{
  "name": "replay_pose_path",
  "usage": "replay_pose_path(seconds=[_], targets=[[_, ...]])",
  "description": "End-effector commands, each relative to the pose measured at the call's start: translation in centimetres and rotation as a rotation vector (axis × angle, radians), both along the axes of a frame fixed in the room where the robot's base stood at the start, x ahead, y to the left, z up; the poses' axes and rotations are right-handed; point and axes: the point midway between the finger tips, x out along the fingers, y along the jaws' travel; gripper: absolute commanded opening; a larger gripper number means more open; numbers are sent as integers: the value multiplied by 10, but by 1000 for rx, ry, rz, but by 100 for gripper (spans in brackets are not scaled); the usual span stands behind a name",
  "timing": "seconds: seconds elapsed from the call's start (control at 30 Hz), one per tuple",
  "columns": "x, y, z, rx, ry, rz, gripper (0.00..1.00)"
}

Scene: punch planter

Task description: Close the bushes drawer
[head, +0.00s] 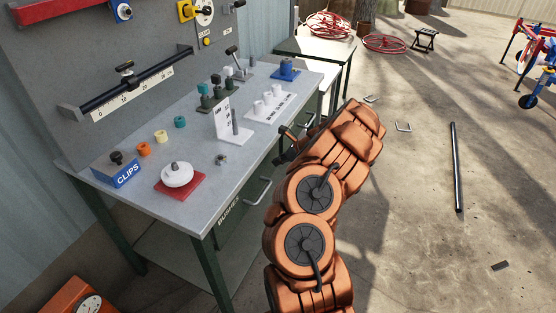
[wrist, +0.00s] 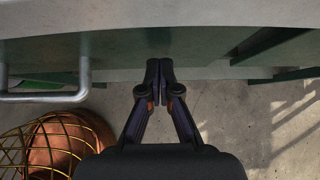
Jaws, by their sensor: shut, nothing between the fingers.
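The bushes drawer (head: 230,210) has a dark green front labelled "BUSHES" under the grey bench top. Its light grey bar handle (head: 258,191) shows left of my orange arm. How far the drawer stands out is hard to tell. My gripper (head: 282,157) is at the bench's front edge, to the right of that handle and partly hidden by my arm. In the wrist view my gripper (wrist: 160,68) is shut and empty, its tips at the green front below the grey edge. Contact is not clear. A grey bar handle (wrist: 45,97) shows left of the fingers.
The workbench (head: 215,190) carries a blue CLIPS box (head: 117,170), a white round piece on a red base (head: 178,175), coloured rings and small fixtures. A dark rod (head: 456,167) lies on the floor at right. A copper round thing behind yellow wire (wrist: 55,145) is at lower left.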

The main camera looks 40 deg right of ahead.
Motion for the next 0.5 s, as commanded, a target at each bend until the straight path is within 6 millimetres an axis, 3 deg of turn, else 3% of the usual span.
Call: replay_pose_path(seconds=[0.17,0.5], targets=[[-24,-16,6,-4,-3,-11,0],[-63,-32,47,-5,-2,-10,0]])
